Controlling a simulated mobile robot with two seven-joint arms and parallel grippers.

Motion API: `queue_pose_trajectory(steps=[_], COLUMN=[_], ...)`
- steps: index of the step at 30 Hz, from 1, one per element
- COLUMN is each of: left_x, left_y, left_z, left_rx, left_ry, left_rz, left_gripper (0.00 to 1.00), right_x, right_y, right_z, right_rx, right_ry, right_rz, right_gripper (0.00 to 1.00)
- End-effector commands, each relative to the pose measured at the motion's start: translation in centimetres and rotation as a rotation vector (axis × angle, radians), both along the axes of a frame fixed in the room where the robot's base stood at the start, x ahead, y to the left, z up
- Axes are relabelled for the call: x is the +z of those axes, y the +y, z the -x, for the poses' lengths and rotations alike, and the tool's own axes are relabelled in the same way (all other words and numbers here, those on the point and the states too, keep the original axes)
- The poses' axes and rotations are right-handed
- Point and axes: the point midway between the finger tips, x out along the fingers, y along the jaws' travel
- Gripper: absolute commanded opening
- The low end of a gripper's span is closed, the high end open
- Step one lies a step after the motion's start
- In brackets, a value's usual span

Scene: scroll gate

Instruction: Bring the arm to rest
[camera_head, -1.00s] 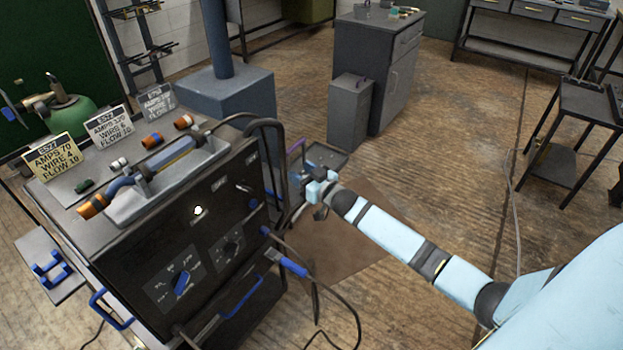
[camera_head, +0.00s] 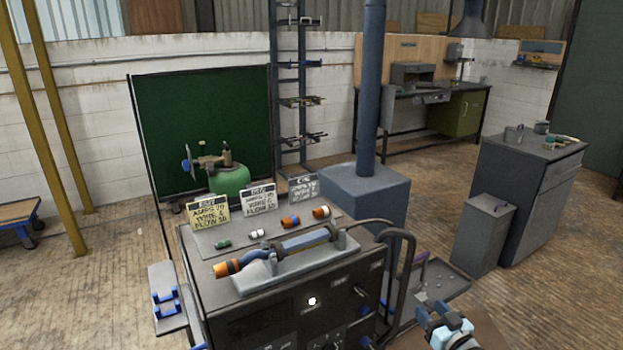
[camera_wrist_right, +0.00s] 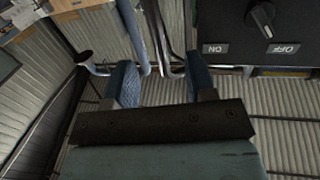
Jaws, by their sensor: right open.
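My right gripper (camera_wrist_right: 165,85) shows in the right wrist view with its two blue fingers apart and nothing between them. The wrist view shows part of a black panel with a rotary knob (camera_wrist_right: 262,18) marked ON and OFF, at the upper right, apart from the fingers. My left gripper is in neither view.
A torch (camera_head: 280,250) lies in a grey tray on the machine's top, with several small parts and label cards behind it. A side shelf (camera_head: 445,282) and a bent black handle (camera_head: 405,270) stand near my right wrist. A grey cabinet (camera_head: 525,190) stands at the right.

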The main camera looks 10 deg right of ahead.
Motion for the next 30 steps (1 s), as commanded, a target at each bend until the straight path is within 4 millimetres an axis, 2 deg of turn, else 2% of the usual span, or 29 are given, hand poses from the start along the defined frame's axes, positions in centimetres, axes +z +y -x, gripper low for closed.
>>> queue_pose_trajectory(steps=[2, 5, 9, 15, 21, 22, 24, 30], left_x=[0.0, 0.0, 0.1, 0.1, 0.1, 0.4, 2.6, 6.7], left_y=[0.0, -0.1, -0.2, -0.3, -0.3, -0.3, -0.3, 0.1], left_z=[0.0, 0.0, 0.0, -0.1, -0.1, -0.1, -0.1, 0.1], left_rx=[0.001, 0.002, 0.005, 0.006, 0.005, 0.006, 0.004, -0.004], left_ry=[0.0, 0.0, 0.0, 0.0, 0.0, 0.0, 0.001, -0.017], left_rz=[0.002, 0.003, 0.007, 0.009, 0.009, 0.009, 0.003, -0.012], left_gripper=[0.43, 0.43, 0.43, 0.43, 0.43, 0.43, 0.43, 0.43], right_x=[-2.2, -5.3, -8.7, -10.3, -10.4, -10.0, -7.7, -3.9], right_y=[2.1, 5.6, 10.5, 15.0, 18.0, 18.2, 17.9, 17.6], right_z=[2.5, 7.2, 14.9, 23.4, 29.9, 30.7, 30.1, 30.2], right_rx=[0.004, 0.009, 0.022, 0.047, 0.077, 0.081, 0.079, 0.078], right_ry=[0.05, 0.144, 0.292, 0.453, 0.58, 0.593, 0.579, 0.568], right_rz=[-0.001, 0.008, 0.028, 0.049, 0.063, 0.066, 0.076, 0.089], right_gripper=[0.51, 0.51, 0.51, 0.51, 0.51, 0.51, 0.51, 0.51])
